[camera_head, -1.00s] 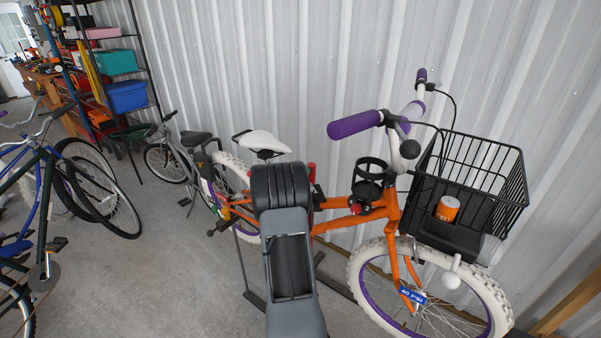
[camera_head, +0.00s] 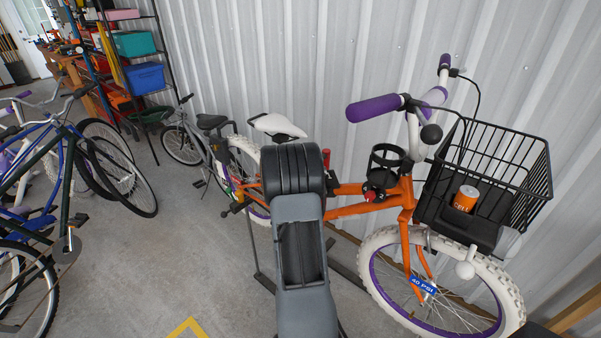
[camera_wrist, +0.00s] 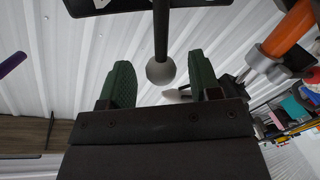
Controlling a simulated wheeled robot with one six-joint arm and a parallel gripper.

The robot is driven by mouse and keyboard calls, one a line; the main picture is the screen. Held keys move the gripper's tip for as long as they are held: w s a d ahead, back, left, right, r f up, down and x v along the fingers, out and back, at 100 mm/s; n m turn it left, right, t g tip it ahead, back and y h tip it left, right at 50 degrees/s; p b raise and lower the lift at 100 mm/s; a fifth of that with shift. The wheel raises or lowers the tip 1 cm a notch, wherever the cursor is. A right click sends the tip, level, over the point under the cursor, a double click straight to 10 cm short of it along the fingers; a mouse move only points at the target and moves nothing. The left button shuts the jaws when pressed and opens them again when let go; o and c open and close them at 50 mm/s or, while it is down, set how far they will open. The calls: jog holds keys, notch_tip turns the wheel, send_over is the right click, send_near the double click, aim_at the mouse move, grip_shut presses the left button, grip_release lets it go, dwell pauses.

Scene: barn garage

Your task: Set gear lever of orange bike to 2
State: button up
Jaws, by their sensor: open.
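The orange bike (camera_head: 346,210) stands along the corrugated wall, with purple grips and white tyres. In the wrist view, a black lever rod with a pale grey ball knob (camera_wrist: 160,72) hangs down between my gripper's fingers. My gripper (camera_wrist: 160,62) is open, with one green-padded finger on each side of the knob and visible gaps to both. A black plate (camera_wrist: 110,5) with a white marking, cut off at the top edge, is beside the rod; its numbers cannot be read. In the head view, my arm hides the gripper and the lever.
A black wire basket (camera_head: 540,180) holding an orange can (camera_head: 465,199) is on the bike's front. A black cup holder (camera_head: 386,160) is near the handlebar. Other bikes (camera_head: 62,200) stand at the left, and shelves (camera_head: 145,76) behind. Grey floor (camera_head: 195,265) is clear between them.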

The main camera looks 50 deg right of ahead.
jog(key=v, duration=1)
jog(key=shift+a+b, duration=0.25)
jog(key=shift+b, duration=0.1)
